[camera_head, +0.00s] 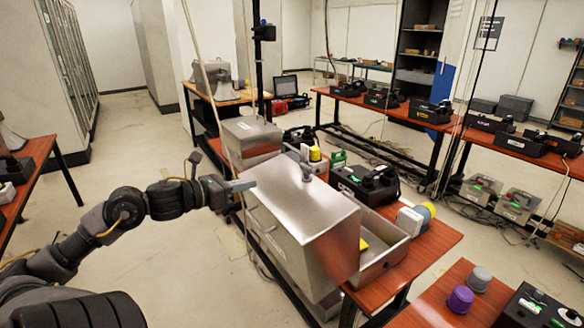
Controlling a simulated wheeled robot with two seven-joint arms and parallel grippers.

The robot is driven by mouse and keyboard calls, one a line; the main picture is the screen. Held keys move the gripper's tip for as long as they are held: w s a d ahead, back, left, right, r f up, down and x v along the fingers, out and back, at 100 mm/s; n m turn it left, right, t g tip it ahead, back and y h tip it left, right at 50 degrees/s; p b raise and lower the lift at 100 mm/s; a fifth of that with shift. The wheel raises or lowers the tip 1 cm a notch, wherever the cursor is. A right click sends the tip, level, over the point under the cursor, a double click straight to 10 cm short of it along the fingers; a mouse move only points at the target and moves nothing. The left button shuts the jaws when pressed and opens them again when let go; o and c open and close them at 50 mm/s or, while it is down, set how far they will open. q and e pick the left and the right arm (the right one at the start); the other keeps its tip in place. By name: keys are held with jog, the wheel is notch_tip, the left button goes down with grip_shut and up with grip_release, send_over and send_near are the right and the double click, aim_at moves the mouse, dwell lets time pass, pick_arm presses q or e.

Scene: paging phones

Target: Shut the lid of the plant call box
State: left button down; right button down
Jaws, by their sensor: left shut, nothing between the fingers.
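The plant call box is a brushed-metal box on a red-brown table. Its large lid (300,205) stands open, swung up toward the left over the box body (388,262). The body's open inside shows at the right, with a yellow part (363,245) in it. My left gripper (243,185) is shut and empty at the lid's upper left edge. It overlaps the lid in the picture; I cannot tell whether it touches. My right gripper is not in view.
Another metal box (250,135) stands behind the lid. A black phone set (365,183) and a yellow-and-grey round part (415,218) sit close to the right. A purple knob (460,299) is on the near right table. Open floor lies to the left.

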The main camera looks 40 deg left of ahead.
pick_arm(q)
jog(key=m, duration=0.2)
jog(key=p, duration=0.5)
send_near(302, 170)
jog(key=x, duration=0.4)
jog(key=shift+w, duration=0.3)
jog(key=shift+x, duration=0.85)
jog(key=shift+w+d+p, duration=0.1)
jog(key=shift+d+p, duration=0.05)
jog(key=shift+p, duration=0.15)
jog(key=shift+w, duration=0.1)
